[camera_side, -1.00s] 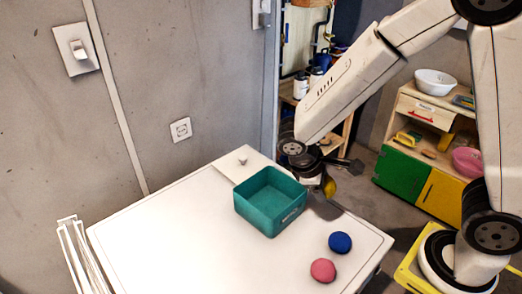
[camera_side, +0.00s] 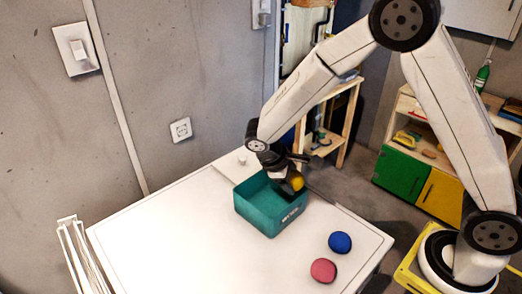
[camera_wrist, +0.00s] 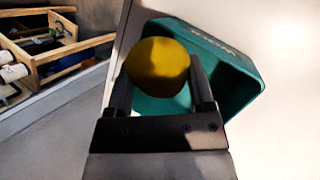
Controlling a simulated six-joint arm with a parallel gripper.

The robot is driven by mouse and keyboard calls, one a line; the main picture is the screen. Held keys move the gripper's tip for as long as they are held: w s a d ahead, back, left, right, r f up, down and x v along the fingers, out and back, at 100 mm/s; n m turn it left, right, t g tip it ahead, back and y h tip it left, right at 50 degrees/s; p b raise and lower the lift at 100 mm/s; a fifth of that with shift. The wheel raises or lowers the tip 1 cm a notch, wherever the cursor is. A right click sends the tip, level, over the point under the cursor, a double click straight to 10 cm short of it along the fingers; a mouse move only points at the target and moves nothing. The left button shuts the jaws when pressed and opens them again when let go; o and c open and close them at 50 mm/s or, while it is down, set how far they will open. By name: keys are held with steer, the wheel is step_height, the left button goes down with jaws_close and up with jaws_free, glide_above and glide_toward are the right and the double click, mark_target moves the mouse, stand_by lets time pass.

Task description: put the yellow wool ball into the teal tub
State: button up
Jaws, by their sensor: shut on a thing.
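The yellow wool ball (camera_side: 297,182) is held in my gripper (camera_side: 291,184), over the right back part of the teal tub (camera_side: 262,214). In the wrist view the ball (camera_wrist: 158,67) sits between the two fingers of my gripper (camera_wrist: 160,85), which is shut on it. The teal tub (camera_wrist: 237,75) shows behind and around the ball there. The tub stands open and upright on the white table. Part of its right back rim is hidden by my gripper.
A blue ball (camera_side: 340,242) and a pink ball (camera_side: 323,270) lie on the white table (camera_side: 180,240), right of the tub. A small white knob (camera_side: 241,158) is at the table's back. A white rack (camera_side: 80,255) stands at the left. The table's left part is clear.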

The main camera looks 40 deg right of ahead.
steer(key=shift+w+a+f, duration=0.1)
steer(key=shift+w+f, duration=1.05)
steer(key=shift+f, duration=0.2)
steer(key=shift+w+f, duration=1.15)
steer(key=shift+f, duration=0.2)
steer(key=shift+w+f, duration=0.2)
steer(key=shift+f, duration=1.65)
steer(key=shift+f, duration=0.1)
steer(key=o, duration=1)
steer(key=v, duration=1.2)
steer(key=shift+w+a, duration=0.1)
